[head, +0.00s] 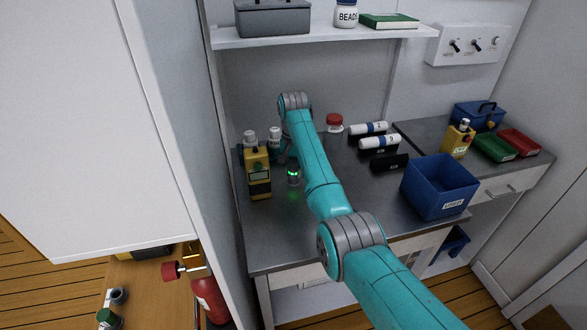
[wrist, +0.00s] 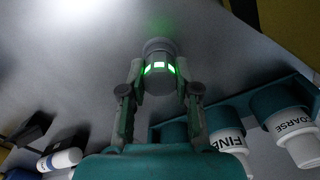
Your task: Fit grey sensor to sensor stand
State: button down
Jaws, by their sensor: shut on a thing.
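The grey sensor (wrist: 158,50) is a short cylinder with a ring of green lights. My gripper (wrist: 160,82) is shut on it, one finger on each side, in the wrist view. In the head view the sensor (head: 293,177) glows green over the left part of the steel bench, just right of a yellow handheld device. Whether it touches the bench I cannot tell. I cannot identify the sensor stand for certain in either view.
A teal rack (wrist: 260,98) holds white containers marked FINE and COARSE close to my gripper. The yellow device (head: 258,173) stands at the left. White bottles (head: 379,143) lie on black holders, and a blue bin (head: 440,187) stands at the right. The front-middle bench (head: 270,235) is clear.

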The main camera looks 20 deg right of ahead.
aim_at(294, 169)
jog(key=c, duration=0.8)
grip_release()
jog(key=shift+f, duration=0.1)
jog(key=shift+o, duration=0.2)
notch_tip(294, 169, up, 8)
jog(key=shift+f, duration=0.25)
